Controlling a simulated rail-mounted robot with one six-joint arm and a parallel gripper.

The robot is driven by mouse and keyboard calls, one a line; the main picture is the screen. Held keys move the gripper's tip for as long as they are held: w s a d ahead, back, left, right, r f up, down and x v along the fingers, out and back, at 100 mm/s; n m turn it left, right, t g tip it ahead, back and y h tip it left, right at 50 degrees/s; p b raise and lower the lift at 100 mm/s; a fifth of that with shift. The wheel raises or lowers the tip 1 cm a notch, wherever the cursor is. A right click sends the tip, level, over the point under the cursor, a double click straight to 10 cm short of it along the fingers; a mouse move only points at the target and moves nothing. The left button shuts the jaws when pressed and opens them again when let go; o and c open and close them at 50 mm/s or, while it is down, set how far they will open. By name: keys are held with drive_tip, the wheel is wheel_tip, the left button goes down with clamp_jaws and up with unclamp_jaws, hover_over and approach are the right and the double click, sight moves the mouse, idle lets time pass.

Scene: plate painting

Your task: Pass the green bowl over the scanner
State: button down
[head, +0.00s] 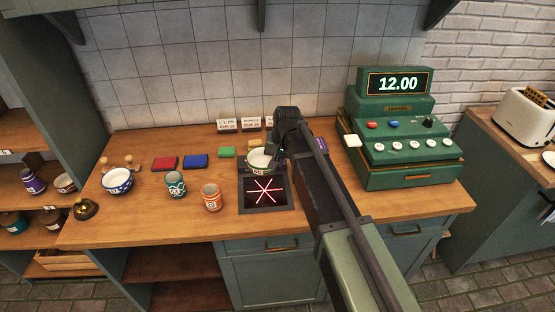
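The green bowl (260,168), pale inside with a green patterned outside, is in the head view over the back part of the scanner. The scanner (249,205) is a dark square plate with a glowing red star pattern, set in the wooden counter. My gripper (277,158) is at the bowl's right rim and appears shut on it. The fingertips are small and partly hidden by my arm. The bowl looks about level; its exact height above the scanner is hard to tell.
A green cash register (400,150) reading 12.00 stands right. Left of the scanner are an orange cup (212,199), a teal cup (176,187), a blue bowl (117,181), ink pads (195,161) and a bell (85,209). Small signs (227,126) stand behind.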

drive_tip(key=shift+f+b, duration=0.5)
drive_tip(key=shift+f, duration=0.45)
drive_tip(key=shift+r+p, duration=0.5)
wheel_tip(320, 180, up, 5)
drive_tip(key=p, duration=0.5)
drive_tip(key=shift+r, duration=0.15)
